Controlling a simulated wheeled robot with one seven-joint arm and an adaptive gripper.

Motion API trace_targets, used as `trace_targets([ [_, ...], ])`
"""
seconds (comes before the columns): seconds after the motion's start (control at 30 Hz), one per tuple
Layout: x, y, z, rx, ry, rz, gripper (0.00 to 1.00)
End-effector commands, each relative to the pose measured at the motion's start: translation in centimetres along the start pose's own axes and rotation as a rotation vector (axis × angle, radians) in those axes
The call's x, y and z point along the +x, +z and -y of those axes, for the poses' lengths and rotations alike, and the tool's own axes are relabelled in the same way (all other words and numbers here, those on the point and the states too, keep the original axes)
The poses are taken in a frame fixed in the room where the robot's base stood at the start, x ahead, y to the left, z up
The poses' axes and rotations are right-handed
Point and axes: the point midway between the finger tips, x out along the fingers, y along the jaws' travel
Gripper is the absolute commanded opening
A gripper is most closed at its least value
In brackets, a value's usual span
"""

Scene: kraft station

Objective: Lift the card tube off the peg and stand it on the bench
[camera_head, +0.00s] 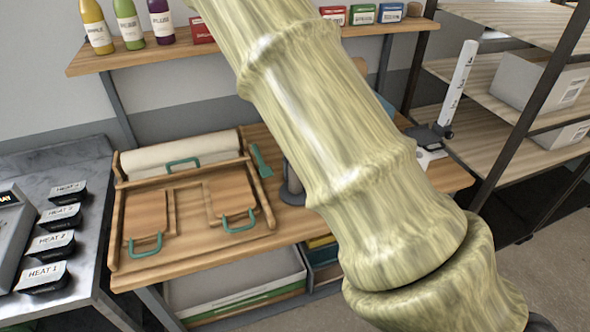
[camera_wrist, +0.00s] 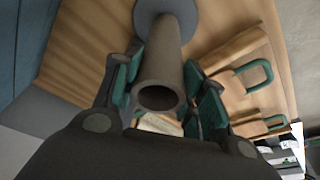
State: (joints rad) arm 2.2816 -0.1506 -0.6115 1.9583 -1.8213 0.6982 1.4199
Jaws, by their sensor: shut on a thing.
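The card tube (camera_wrist: 168,52) is a grey-brown hollow cylinder in the wrist view, its open end towards the camera. Its far end meets a round grey base (camera_wrist: 203,14), and I cannot tell whether it is clear of it. The peg inside the tube is hidden. My gripper (camera_wrist: 160,76) is shut on the tube, with teal-padded fingers on both sides. In the head view the grey base (camera_head: 291,197) stands on the wooden bench (camera_head: 200,268), with part of a grey cylinder above it. My arm hides the gripper there.
A wooden tray (camera_head: 188,212) with teal-handled boards and a white roll fills the bench left of the base. A teal tool (camera_head: 261,161) lies close by. A shelf (camera_head: 170,58) with bottles is behind. A black stand (camera_head: 427,137) is at the right.

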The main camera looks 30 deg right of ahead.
Motion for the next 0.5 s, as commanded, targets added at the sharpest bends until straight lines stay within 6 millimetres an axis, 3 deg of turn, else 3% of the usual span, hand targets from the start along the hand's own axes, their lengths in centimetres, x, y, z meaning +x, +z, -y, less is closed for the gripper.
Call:
trace_targets([
  [0.5, -2.4, -0.6, 0.0, -0.001, 0.0, 0.0, 0.28],
])
